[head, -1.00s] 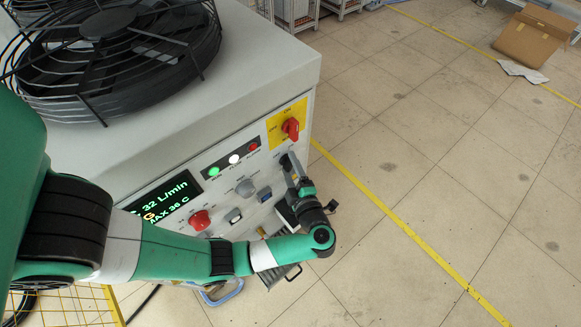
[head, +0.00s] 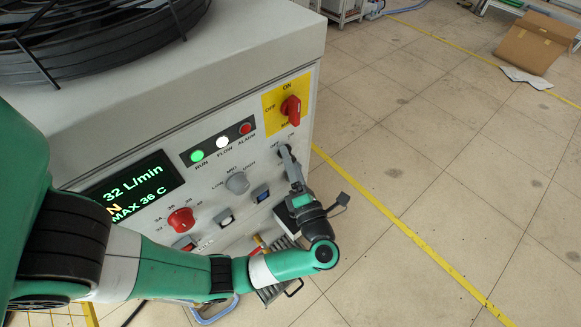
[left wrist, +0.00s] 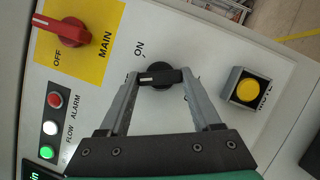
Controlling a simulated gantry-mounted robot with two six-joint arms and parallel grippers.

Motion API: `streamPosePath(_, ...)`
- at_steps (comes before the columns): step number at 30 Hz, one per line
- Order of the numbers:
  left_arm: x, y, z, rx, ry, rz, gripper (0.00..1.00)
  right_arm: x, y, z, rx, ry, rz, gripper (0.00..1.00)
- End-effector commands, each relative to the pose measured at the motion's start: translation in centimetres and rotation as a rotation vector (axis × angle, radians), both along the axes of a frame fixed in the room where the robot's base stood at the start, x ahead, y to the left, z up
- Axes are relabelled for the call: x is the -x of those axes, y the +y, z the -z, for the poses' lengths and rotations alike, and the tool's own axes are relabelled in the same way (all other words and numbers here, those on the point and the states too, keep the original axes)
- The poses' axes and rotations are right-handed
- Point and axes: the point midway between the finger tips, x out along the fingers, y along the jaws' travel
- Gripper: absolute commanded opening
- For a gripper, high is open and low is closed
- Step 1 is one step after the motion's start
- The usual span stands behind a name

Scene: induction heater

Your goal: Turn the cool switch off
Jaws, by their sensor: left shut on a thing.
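A black rotary switch (left wrist: 160,75) sits on the panel with an ON label at its upper left. A second label at its left is mostly hidden by a finger. Its handle lies nearly level in the left wrist view, and the white mark points left. My left gripper (left wrist: 160,82) is shut on this switch, one finger on each side. My right gripper is not in view.
A red MAIN switch (head: 291,110) on a yellow plate is just above the gripper. A yellow button (left wrist: 247,91) is beside the right finger. A lit display (head: 133,188), indicator lamps and other knobs are further left on the panel.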

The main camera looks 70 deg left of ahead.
Motion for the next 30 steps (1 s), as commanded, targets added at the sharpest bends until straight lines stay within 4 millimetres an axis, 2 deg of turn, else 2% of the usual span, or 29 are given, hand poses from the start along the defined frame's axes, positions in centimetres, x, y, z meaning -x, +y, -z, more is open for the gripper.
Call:
streamPosePath(1, -0.01, 0.02, 0.47, -0.007, -0.019, -0.001, 0.09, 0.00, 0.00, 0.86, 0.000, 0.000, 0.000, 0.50)
streamPosePath(6, -0.02, 0.02, 0.24, -0.027, -0.071, -0.001, 0.09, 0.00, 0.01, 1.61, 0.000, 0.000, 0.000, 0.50)
streamPosePath(22, -0.03, 0.02, 0.03, -0.036, -0.096, -0.001, 0.09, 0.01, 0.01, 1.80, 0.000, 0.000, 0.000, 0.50)
streamPosePath(23, -0.03, 0.02, 0.03, -0.036, -0.096, -0.001, 0.69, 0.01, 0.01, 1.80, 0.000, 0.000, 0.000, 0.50)
streamPosePath(27, -0.04, 0.02, 0.04, -0.035, -0.095, 0.000, 0.94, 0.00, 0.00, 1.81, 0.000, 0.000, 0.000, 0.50)
streamPosePath(30, -0.04, 0.02, 0.04, -0.035, -0.094, -0.001, 0.95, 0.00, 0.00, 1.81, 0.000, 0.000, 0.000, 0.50)
